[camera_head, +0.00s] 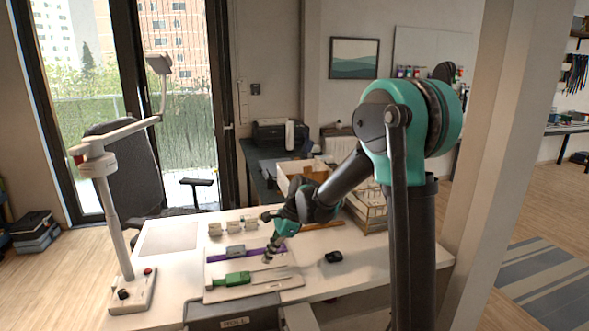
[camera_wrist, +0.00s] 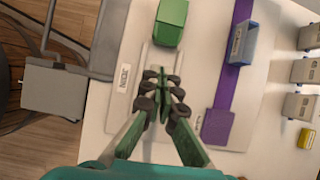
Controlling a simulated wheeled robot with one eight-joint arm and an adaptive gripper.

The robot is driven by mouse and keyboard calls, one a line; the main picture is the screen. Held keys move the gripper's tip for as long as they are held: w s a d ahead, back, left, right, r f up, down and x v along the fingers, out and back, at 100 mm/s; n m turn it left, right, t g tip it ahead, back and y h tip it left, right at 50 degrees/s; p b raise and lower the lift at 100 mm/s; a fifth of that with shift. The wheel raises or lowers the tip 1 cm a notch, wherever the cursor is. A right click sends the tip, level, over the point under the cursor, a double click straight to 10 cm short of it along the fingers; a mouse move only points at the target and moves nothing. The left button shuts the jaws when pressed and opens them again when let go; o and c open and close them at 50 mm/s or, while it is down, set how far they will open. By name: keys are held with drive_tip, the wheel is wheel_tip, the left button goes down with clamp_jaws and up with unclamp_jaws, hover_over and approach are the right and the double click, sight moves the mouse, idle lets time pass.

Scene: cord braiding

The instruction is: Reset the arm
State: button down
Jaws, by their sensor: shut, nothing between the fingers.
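My gripper (camera_head: 270,254) is above the front of the white table, over the pale board (camera_head: 290,283). In the wrist view my gripper (camera_wrist: 162,92) is shut, with its dark fingertips together and nothing between them. A green block (camera_head: 238,278) lies on the board, left of my gripper in the head view. The green block (camera_wrist: 171,24) is beyond the fingertips in the wrist view, apart from them. A purple strip (camera_head: 225,257) carries a grey-blue block (camera_wrist: 241,45). The strip (camera_wrist: 218,125) runs to the right of the fingers.
Several small pale boxes (camera_head: 215,229) stand in a row behind the purple strip. A black object (camera_head: 333,257) lies at the right. A white jointed stand (camera_head: 117,225) rises at the left. Wooden trays (camera_head: 368,205) stand at the back right. A yellow block (camera_wrist: 306,138) sits near the boxes.

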drive_tip(key=s+d+f+n+t+h, duration=0.2)
drive_tip(key=s+d+n, duration=0.5)
drive_tip(key=d, duration=0.6)
drive_tip(key=s+d+f+n+t+h, duration=0.2)
drive_tip(key=s+d+n+t+h, duration=0.1)
drive_tip(key=s+d+n, duration=0.4)
drive_tip(key=s+d, duration=0.3)
drive_tip(key=d, duration=0.4)
drive_tip(key=shift+s+d+f+t, duration=0.2)
drive_tip(key=shift+s+f+t, duration=0.1)
drive_tip(key=shift+s+f, duration=0.1)
